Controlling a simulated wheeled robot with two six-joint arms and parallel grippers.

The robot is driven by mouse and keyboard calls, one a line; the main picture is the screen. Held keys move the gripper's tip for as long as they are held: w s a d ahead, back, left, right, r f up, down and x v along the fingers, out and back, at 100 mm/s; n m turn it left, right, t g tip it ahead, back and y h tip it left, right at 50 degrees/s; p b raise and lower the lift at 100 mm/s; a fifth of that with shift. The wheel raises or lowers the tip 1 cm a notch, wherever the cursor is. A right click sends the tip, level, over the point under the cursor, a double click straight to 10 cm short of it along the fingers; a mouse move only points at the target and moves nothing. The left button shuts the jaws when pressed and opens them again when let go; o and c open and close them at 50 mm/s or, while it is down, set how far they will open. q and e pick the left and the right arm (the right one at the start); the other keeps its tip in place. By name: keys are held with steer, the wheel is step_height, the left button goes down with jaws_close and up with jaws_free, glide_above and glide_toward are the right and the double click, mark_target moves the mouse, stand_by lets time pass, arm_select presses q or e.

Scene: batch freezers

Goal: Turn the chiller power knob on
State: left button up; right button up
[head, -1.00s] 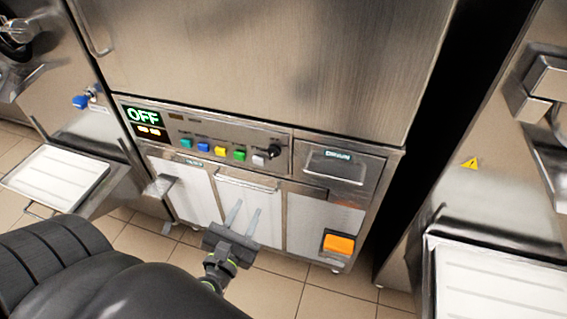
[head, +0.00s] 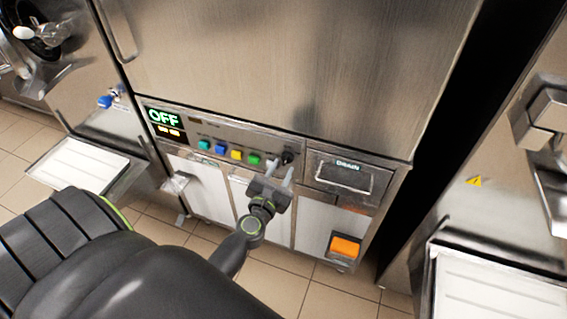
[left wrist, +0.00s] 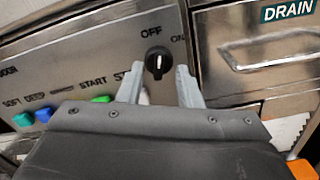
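The black chiller power knob (head: 288,157) is at the right end of the control panel. In the left wrist view the knob (left wrist: 158,62) has its white mark about upright, with OFF printed above left and ON above right. The display (head: 164,118) reads OFF in green. My left gripper (head: 280,171) is just in front of the panel, below the knob. In the left wrist view its two fingers (left wrist: 158,88) are apart, one on each side of the knob and slightly below it, with nothing held. I cannot tell whether they touch the panel. My right gripper is out of view.
Several coloured buttons (head: 236,155) line the panel left of the knob. A drain drawer (head: 340,177) with a handle is to the right. An orange switch (head: 344,246) is lower right. Machines with white trays (head: 78,165) stand on both sides.

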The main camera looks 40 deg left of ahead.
arm_select(q)
steer(key=shift+x, duration=1)
jaws_close()
